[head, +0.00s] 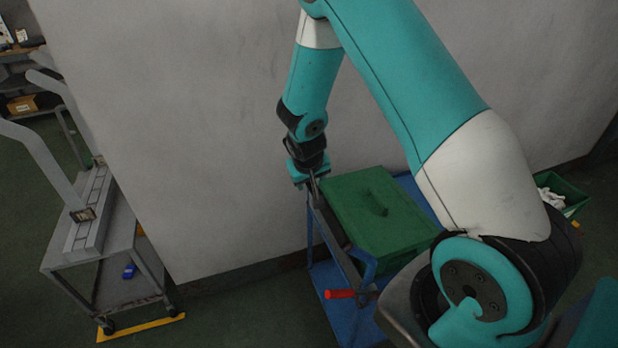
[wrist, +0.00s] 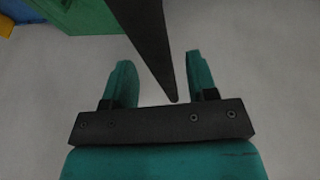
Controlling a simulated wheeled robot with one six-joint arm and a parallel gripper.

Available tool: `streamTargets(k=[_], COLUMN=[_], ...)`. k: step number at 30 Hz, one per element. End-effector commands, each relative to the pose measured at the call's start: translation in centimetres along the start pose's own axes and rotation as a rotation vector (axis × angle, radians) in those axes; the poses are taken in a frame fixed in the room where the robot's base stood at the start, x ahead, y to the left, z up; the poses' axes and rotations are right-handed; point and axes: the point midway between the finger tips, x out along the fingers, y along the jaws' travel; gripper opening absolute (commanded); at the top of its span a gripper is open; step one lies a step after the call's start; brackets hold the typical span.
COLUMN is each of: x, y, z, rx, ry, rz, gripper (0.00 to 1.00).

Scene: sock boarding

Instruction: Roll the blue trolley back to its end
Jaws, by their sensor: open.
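The blue trolley (head: 322,280) stands against the grey wall, partly hidden behind my arm. A green lidded box (head: 375,212) sits on it. A dark bar (head: 334,226) runs along its left side. My gripper (head: 313,182) is at the far end of that bar, beside the box's far left corner. In the wrist view my gripper (wrist: 162,68) is open, with a dark tapered bar (wrist: 145,35) reaching between its fingers. I cannot tell whether the fingers touch it. A green surface (wrist: 90,15) and a blue patch (wrist: 28,8) show at the top.
A red handle (head: 340,294) sticks out near the trolley's near side. A grey cart (head: 68,262) with upright boards stands at the left, by a yellow floor strip (head: 150,328). A green bin (head: 562,190) with white items is at the right. Floor between cart and trolley is clear.

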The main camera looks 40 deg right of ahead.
Motion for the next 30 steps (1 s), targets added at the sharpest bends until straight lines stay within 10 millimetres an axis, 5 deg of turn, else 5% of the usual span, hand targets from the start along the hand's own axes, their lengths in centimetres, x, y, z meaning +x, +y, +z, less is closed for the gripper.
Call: streamTargets(k=[12, 19, 30], x=[0.82, 0.8, 0.77], y=[-0.01, -0.01, -0.28], z=[0.02, 0.03, 0.02], rx=[0.0, 0.0, 0.004], ry=[0.0, 0.0, -0.001], rz=[-0.001, -0.001, 0.0], gripper=[0.5, 0.0, 0.0])
